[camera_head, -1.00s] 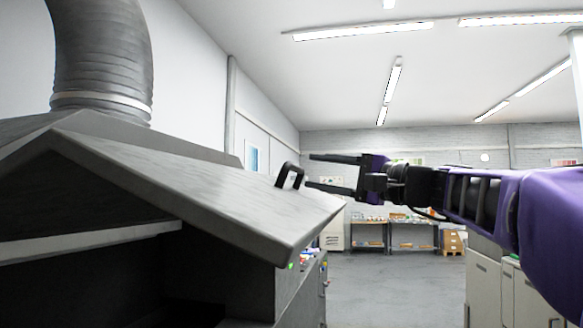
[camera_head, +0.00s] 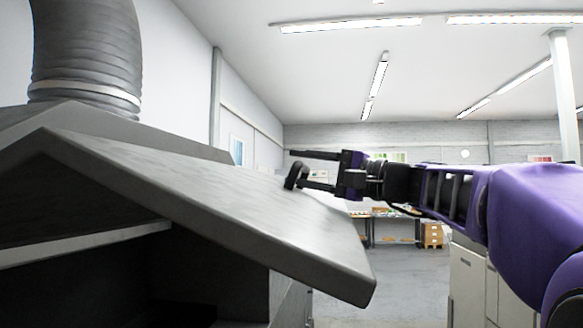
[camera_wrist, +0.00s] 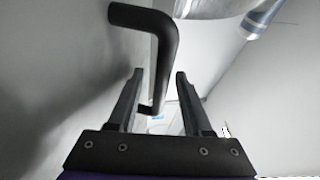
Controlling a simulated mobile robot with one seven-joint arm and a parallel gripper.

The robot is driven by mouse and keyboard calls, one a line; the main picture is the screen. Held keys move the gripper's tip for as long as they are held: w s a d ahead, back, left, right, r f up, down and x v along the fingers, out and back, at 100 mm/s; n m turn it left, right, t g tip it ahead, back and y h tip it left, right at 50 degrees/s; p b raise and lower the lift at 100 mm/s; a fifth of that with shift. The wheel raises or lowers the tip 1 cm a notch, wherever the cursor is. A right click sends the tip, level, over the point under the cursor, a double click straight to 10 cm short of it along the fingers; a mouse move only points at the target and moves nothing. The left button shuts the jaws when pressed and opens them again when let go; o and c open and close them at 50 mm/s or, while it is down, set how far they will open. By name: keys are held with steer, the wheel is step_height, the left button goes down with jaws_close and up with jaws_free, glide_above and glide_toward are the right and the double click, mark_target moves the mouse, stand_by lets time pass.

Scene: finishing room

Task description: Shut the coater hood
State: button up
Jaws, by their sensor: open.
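The coater hood has a grey sloping lid (camera_head: 200,205), which stands tilted over a dark opening in the head view. A black bar handle (camera_head: 296,177) sticks up from the lid's upper face; it is large in the wrist view (camera_wrist: 160,45). My gripper (camera_head: 298,169) is open and comes in from the right, its fingertips at the handle.
A ribbed duct (camera_head: 85,55) rises from the hood top at left. Pale cabinets (camera_head: 467,285) stand at lower right under my arm. Behind are a bench with small items (camera_head: 395,214) and stacked boxes (camera_head: 432,235). The floor (camera_head: 385,275) between is clear.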

steer(key=shift+d, duration=0.1)
jaws_close()
stand_by(1.3)
